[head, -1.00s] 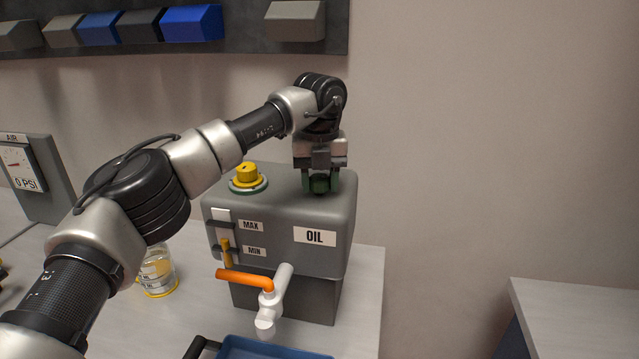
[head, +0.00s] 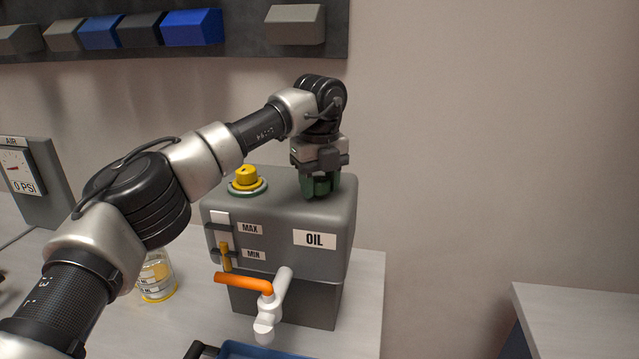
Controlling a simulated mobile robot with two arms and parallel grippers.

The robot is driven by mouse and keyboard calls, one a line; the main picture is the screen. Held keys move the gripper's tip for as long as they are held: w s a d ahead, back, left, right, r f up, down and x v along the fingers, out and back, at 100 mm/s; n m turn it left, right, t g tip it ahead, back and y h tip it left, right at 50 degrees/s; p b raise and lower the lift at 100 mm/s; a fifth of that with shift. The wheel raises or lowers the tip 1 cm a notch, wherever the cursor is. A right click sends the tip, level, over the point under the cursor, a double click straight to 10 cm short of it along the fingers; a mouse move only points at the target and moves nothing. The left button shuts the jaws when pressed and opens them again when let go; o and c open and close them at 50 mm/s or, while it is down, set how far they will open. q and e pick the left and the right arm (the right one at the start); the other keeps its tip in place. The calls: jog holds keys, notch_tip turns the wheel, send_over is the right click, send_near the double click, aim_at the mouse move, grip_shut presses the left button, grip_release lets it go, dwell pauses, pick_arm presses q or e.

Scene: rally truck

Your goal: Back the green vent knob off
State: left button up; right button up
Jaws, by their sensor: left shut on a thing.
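The green vent knob (head: 320,187) sits on top of the grey oil tank (head: 285,215), toward its right side. My left gripper (head: 320,190) points straight down over it and is shut on it; the fingers hide part of the knob. Whether the knob has lifted from the tank cannot be told. My right gripper is not in view.
A yellow cap (head: 246,177) stands on the tank left of the knob. A white tap with an orange lever (head: 243,282) sticks out in front. A jar (head: 157,277) stands left on the bench, and a blue tray (head: 265,350) lies at the front.

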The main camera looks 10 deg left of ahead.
aim_at(320, 179)
pick_arm(q)
jog(key=shift+f, duration=0.3)
jog(key=o, duration=0.9)
jog(key=shift+r, duration=0.1)
jog(key=shift+o, duration=0.2)
jog(key=shift+r, duration=0.1)
notch_tip(320, 179, up, 11)
jog(key=shift+f, duration=0.15)
